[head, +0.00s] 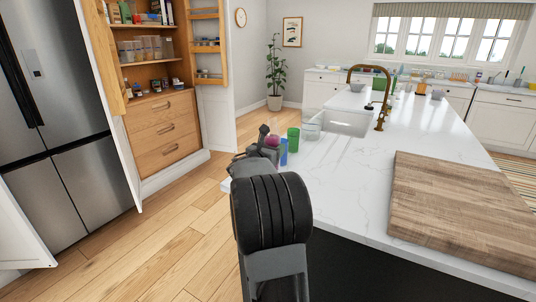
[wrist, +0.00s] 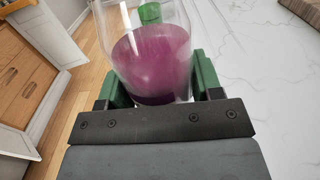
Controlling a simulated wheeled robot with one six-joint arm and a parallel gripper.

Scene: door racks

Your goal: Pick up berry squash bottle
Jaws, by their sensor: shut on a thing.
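The berry squash bottle (wrist: 152,62) is clear with purple liquid inside, and it fills the upper middle of the wrist view. My gripper (wrist: 160,82) has a green-padded finger on each side of it and is shut on the bottle. In the head view a small purple part of the bottle (head: 272,140) shows at my gripper (head: 268,143), by the near left end of the white counter. My arm hides the rest. I cannot tell whether its base touches the counter.
A green container (head: 293,139) and a blue item (head: 284,152) stand close beside the bottle. A clear container (head: 312,131) is by the sink (head: 347,122). A wooden board (head: 465,210) covers the counter's right side. An open pantry cabinet (head: 160,85) stands at left, with clear floor between.

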